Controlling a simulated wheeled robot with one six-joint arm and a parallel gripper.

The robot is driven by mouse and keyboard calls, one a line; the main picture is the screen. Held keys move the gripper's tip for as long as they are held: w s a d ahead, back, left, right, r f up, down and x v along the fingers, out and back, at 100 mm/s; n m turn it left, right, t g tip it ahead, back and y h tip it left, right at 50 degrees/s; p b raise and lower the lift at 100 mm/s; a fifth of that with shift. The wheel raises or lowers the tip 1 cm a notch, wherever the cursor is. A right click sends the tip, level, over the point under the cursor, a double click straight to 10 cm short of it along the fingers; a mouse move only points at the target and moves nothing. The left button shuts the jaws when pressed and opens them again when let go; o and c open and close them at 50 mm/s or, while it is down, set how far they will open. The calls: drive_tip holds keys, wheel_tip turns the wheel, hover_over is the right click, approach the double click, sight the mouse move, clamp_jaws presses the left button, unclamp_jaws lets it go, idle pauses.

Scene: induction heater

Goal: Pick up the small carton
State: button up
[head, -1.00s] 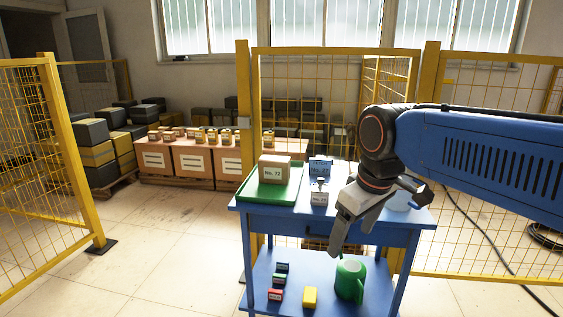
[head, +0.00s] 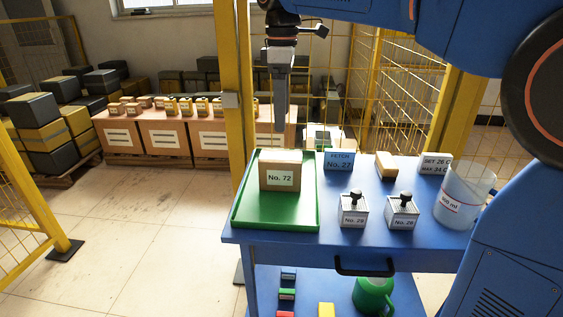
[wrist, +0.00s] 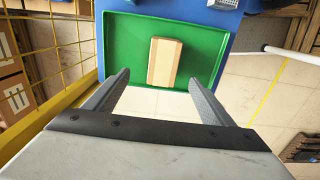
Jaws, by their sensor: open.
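The small carton (head: 280,172), a tan box labelled "No. 72", stands in the green tray (head: 247,215) at the left end of the blue cart's top. In the wrist view the carton (wrist: 165,62) lies on the tray's green floor (wrist: 122,50), ahead of and between my two fingers. My gripper (head: 280,128) points down above the carton, apparently apart from it. In the wrist view my gripper (wrist: 160,82) is open, with nothing between its fingers.
A yellow fence post (head: 232,95) stands close behind the tray.

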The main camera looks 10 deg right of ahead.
sight(282, 154)
wheel_tip(282, 154, down, 12)
drive_tip(key=shift+r, duration=0.1)
drive_tip(key=shift+s+a+f, duration=0.1)
drive_tip(key=shift+s+f, duration=0.05)
drive_tip(key=shift+f, duration=0.75)
drive_tip(key=shift+s+a+f, duration=0.1)
drive_tip(key=shift+s+f, duration=0.05)
drive_tip(key=shift+f, duration=0.8)
drive_tip(key=shift+s+f, duration=0.15)
drive_tip(key=shift+f, duration=0.75)
drive_tip(key=shift+r, duration=0.1)
drive_tip(key=c, duration=1.4)
